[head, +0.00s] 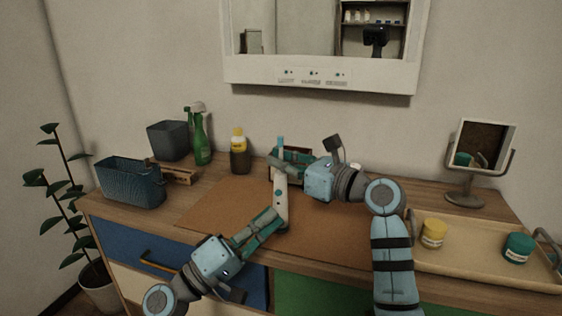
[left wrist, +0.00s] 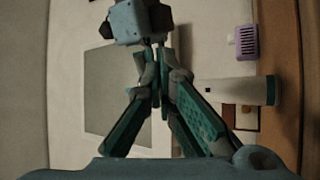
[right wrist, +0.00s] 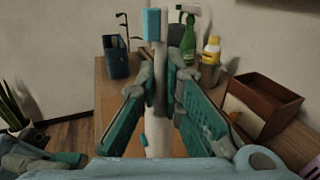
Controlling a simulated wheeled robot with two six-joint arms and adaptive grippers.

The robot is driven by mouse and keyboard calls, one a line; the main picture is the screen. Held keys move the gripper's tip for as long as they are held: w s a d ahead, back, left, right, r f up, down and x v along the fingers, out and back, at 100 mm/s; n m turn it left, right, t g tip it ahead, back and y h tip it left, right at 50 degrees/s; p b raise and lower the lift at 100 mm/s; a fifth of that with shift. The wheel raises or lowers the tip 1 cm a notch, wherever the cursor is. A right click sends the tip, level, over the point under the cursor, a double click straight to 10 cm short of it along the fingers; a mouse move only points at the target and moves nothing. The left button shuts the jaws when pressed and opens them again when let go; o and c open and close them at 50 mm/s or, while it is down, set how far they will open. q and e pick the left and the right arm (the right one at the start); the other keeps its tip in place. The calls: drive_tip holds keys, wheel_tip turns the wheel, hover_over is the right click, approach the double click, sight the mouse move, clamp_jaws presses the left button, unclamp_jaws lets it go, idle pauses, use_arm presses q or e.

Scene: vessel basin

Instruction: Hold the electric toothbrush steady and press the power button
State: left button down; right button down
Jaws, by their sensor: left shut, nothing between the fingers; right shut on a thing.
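The electric toothbrush (head: 282,208) stands about upright over the brown mat, with a white handle and a blue head. Its head shows in the right wrist view (right wrist: 152,25); its handle shows in the left wrist view (left wrist: 230,91). A small dark teal spot, the power button (head: 278,192), is on the handle. My right gripper (head: 275,164) is shut on the toothbrush below its head. My left gripper (head: 276,213) is shut and empty, its tips close by the handle, below the button; I cannot tell if they touch.
The brown mat (head: 225,205) covers the middle of the counter. A blue basket (head: 131,183), a green spray bottle (head: 201,140) and a yellow-capped bottle (head: 239,155) stand at left and back. A tray (head: 460,262) with two jars and a mirror (head: 483,150) are at right.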

use_arm(q)
drive_tip(key=shift+s+a, duration=0.25)
drive_tip(key=shift+s, duration=0.6)
use_arm(e)
drive_tip(key=c, duration=1.7)
unclamp_jaws()
drive_tip(key=shift+o, duration=0.2)
